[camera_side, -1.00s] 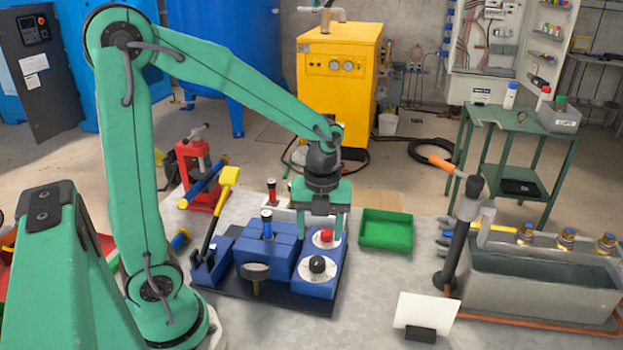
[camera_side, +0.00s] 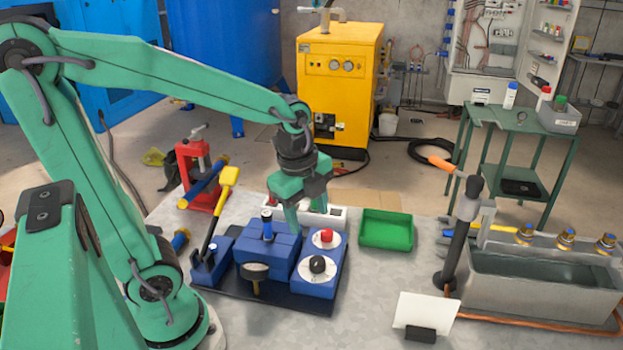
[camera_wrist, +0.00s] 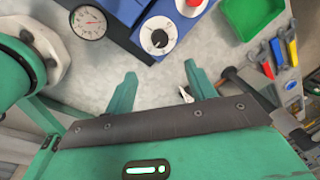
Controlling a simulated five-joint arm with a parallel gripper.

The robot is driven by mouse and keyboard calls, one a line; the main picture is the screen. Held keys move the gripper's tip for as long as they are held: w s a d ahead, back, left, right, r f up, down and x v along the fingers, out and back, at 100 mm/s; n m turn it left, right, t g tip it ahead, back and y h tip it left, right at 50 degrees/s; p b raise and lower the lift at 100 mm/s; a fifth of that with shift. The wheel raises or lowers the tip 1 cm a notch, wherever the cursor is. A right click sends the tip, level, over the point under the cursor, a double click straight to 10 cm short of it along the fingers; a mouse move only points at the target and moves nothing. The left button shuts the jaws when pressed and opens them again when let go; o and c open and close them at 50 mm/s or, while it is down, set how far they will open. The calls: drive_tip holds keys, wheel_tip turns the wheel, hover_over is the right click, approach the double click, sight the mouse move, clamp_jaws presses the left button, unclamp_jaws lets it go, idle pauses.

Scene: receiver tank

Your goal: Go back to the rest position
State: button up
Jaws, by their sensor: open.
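My gripper (camera_side: 306,212) is open and empty. In the side view it hangs above the blue apparatus (camera_side: 270,250), which carries a yellow-handled lever, a gauge, a red button (camera_side: 327,236) and a black knob (camera_side: 318,264) on white dials. In the wrist view my gripper (camera_wrist: 158,92) shows its two green fingers apart, with bare table between them. The black knob (camera_wrist: 158,38) and a round gauge (camera_wrist: 88,22) lie beyond the fingertips there. My arm is bent, with its elbow high at the left of the side view.
A green tray (camera_side: 386,230) stands right of the apparatus, with a grey water trough (camera_side: 540,282) and a white card (camera_side: 426,312) farther right. A red vise-like stand (camera_side: 200,170) holds a blue pipe at the left. The front middle of the table is clear.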

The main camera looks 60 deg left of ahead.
drive_tip(key=s+r+n+t, duration=0.3)
drive_tip(key=s+r+n, duration=0.2)
drive_tip(key=n, duration=1.1)
drive_tip(key=shift+s+d+r+t, duration=0.3)
drive_tip(key=shift+s+r+t, duration=0.1)
drive_tip(key=shift+s, duration=0.35)
